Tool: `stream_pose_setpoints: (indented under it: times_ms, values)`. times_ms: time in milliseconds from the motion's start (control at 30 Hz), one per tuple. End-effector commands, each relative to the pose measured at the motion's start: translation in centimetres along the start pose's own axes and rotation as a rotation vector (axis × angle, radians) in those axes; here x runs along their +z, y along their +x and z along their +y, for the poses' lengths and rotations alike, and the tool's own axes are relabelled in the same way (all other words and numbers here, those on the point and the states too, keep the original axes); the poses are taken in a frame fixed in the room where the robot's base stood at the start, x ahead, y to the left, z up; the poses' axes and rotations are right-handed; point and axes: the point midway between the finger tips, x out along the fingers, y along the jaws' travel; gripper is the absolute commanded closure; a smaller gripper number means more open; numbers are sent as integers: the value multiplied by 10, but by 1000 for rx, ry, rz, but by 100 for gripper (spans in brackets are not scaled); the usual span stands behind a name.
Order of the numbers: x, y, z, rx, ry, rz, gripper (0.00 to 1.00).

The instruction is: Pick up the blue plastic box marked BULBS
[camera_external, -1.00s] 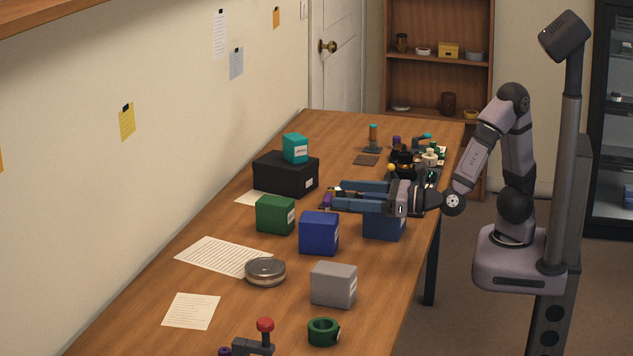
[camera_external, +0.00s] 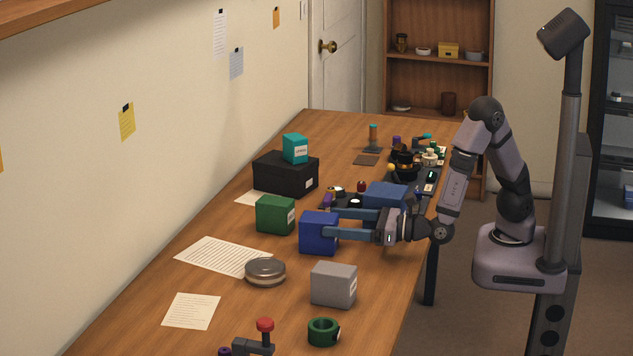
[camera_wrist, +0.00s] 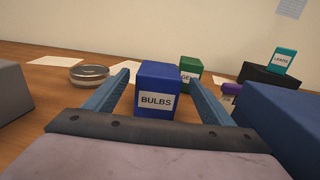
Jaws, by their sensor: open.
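The blue box marked BULBS (camera_wrist: 157,88) stands upright on the table, its label facing the wrist camera. It also shows in the external view (camera_external: 318,233), at mid-table. My gripper (camera_wrist: 163,82) is open, with one blue finger on each side of the box in the wrist view. In the external view my gripper (camera_external: 332,224) is low over the table, with its fingertips at the box's right side. I cannot tell whether either finger touches the box.
A second blue box (camera_external: 385,198) stands just beyond my gripper, close to it. A green box (camera_external: 274,215) is behind the BULBS box, and a grey box (camera_external: 334,285) is nearer the camera. A round metal tin (camera_external: 265,271) lies left. A teal box (camera_external: 295,148) sits on a black box (camera_external: 285,174).

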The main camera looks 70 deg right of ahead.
Motion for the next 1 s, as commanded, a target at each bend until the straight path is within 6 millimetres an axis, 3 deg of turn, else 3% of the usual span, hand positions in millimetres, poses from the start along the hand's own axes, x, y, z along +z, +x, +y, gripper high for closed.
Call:
stream_pose_setpoints:
  times_ms: [167,600,900,1000]
  values:
    - [0,4,0,-2,-1,1,23]
    - [1,50,1,-2,-1,1,23]
    - [0,53,2,-1,-1,0,23]
    - [0,53,2,-1,-1,0,47]
